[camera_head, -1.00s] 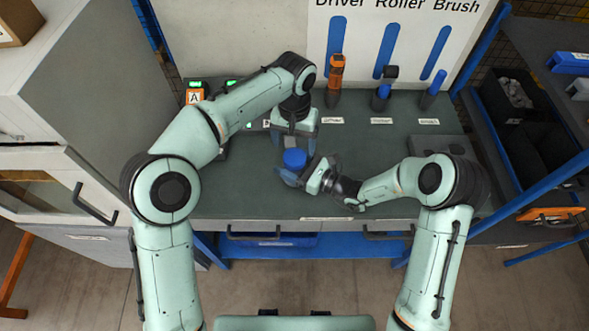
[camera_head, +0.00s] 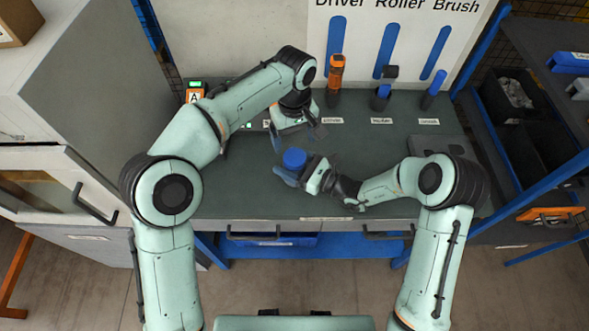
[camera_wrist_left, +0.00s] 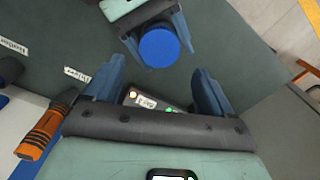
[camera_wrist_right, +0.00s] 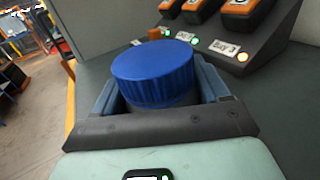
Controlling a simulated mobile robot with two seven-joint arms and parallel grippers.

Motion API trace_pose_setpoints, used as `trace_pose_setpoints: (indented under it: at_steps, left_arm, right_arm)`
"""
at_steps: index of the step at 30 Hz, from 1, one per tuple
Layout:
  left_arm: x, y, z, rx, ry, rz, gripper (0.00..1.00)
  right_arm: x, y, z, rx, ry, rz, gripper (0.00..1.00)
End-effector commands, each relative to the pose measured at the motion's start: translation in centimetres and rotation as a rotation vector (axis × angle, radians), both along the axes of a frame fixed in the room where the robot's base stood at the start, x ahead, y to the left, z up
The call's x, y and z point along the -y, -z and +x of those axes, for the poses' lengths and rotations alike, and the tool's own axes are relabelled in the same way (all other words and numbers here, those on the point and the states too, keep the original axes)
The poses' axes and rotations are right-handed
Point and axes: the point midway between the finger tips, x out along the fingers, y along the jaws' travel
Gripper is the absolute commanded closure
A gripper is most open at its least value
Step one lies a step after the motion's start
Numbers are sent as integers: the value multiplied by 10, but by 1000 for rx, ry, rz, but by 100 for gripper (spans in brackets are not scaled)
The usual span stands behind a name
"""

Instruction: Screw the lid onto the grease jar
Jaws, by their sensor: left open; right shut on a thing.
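The blue ribbed lid (camera_head: 294,157) sits on top of the grease jar, over the bench. In the right wrist view the lid (camera_wrist_right: 153,72) covers the jar's top, and only a little of the dark jar body (camera_wrist_right: 160,107) shows below it. How tightly it is screwed cannot be told. My right gripper (camera_head: 290,176) is shut on the jar from the front right. My left gripper (camera_head: 297,138) is open and empty, just behind the lid and apart from it. The left wrist view shows the lid (camera_wrist_left: 159,47) beyond my left fingertips (camera_wrist_left: 155,83).
An orange driver (camera_head: 336,72), a roller (camera_head: 383,92) and a blue brush (camera_head: 433,88) stand along the bench back under the labelled board. Chargers (camera_wrist_right: 238,30) with lit bays stand at the back left. The bench (camera_head: 245,190) is clear at the front left.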

Motion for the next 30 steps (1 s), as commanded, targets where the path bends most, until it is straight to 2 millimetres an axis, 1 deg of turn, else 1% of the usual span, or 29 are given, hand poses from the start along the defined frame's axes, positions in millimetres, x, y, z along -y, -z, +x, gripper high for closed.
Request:
trace_pose_setpoints:
  at_steps: [6, 12, 17, 25, 26, 27, 29, 30]
  left_arm:
    - [0, 36, -1, -5, 1, 1, 16]
    - [0, 61, -1, -4, 1, 1, 16]
    - [0, 69, 0, -1, 1, 0, 16]
    - [0, 70, 0, -1, 1, 0, 16]
    - [0, 70, 0, -1, 1, 0, 22]
    - [0, 70, 0, -1, 1, 0, 35]
    - [0, 70, 0, -1, 1, 0, 55]
    - [0, 70, 0, -1, 1, 0, 68]
  right_arm:
    - [0, 0, 0, -1, 1, -1, 100]
    - [0, 0, 0, -1, 1, -1, 100]
    - [0, 0, 0, -1, 1, -1, 100]
    - [0, 0, 0, -1, 1, -1, 100]
    - [0, 0, 0, -1, 1, -1, 100]
    - [0, 0, 0, -1, 1, -1, 100]
    - [0, 0, 0, -1, 1, -1, 100]
    - [0, 0, 0, 0, 1, 0, 100]
